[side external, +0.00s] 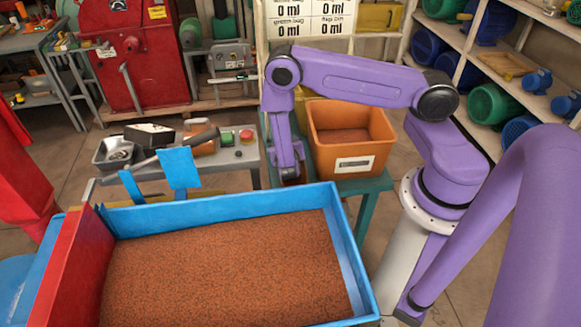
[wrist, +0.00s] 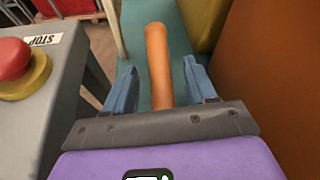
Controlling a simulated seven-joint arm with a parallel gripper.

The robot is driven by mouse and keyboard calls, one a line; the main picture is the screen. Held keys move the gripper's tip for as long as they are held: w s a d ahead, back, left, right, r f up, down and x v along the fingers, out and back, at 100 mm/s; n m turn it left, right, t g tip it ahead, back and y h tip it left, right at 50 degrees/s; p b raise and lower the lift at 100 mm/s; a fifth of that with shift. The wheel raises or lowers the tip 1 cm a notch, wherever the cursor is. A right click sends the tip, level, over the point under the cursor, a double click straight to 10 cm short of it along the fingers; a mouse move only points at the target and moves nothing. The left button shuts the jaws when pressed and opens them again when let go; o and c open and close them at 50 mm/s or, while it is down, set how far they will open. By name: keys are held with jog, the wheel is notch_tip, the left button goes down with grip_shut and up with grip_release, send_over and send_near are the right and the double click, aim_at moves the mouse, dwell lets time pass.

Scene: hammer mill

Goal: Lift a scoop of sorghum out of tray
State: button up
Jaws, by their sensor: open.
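The blue tray (side external: 340,250) is filled with reddish-brown sorghum (side external: 220,265), with a fairly level surface. My gripper (side external: 291,178) is low behind the tray's far edge, beside the orange bin; its tips are hard to make out there. In the wrist view my gripper (wrist: 160,68) has its two blue fingers apart. An orange-brown rod-like handle (wrist: 158,45) lies between them, with gaps on both sides. It may be the scoop's handle; no scoop bowl is visible.
An orange bin (side external: 355,158) holding some grain stands on a teal stand (side external: 365,186) right of my gripper. A grey bench (side external: 230,172) with tools is at left. A red stop button (wrist: 14,58) sits on it. Blue flaps (side external: 180,167) rise at the tray's far edge.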

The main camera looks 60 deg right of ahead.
grip_shut()
jog(key=shift+r, duration=0.1)
notch_tip(320, 180, up, 18)
dwell(1.0)
dwell(0.3)
